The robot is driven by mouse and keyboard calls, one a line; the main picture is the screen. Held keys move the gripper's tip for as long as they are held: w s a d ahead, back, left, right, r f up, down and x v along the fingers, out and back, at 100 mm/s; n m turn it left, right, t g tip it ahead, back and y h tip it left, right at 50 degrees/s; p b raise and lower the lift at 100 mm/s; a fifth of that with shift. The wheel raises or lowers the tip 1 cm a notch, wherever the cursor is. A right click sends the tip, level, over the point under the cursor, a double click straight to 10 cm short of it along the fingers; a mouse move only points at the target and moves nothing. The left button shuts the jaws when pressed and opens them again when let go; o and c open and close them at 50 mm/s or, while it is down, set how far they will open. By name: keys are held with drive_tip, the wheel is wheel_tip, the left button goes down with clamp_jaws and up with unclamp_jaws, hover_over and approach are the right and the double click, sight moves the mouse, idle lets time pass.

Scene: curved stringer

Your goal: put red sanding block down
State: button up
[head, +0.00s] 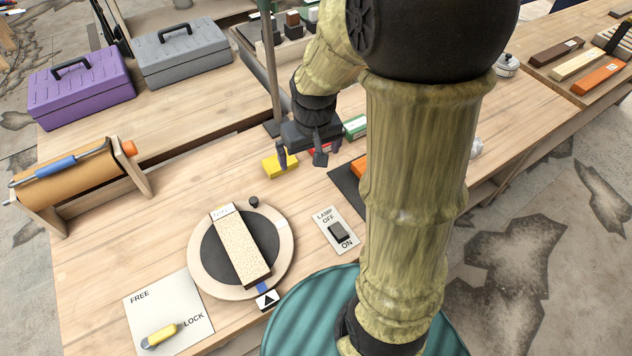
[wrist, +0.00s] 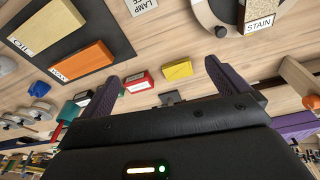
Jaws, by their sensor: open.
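The red sanding block (wrist: 138,82) lies on the wooden bench between a yellow block (wrist: 178,70) and a green block (wrist: 83,97). In the wrist view it shows between my open fingers, nearer the left one. In the head view only a little red shows, mostly hidden behind my gripper (head: 301,157). My gripper (wrist: 161,72) is open, with nothing held between its fingers, and points down above the bench. The yellow block also shows in the head view (head: 279,166), just left of my fingers.
A dark mat holds a WAX block (wrist: 83,61) and an OIL block (wrist: 46,27). A round turntable (head: 200,268) with a labelled block stands in front, near a lamp switch (head: 339,234) and a FREE/LOCK plate (head: 140,306). Purple (head: 80,85) and grey (head: 180,55) toolboxes stand at the back left.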

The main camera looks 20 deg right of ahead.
drive_tip(key=s+a, duration=0.1)
drive_tip(key=s, duration=0.6)
drive_tip(key=shift+s+a+f+m, duration=0.25)
drive_tip(key=shift+s+f+m, duration=0.05)
drive_tip(key=shift+s+f, duration=0.1)
wheel_tip(320, 180, up, 2)
drive_tip(key=shift+r+p, duration=0.1)
drive_tip(key=shift+p, duration=0.95)
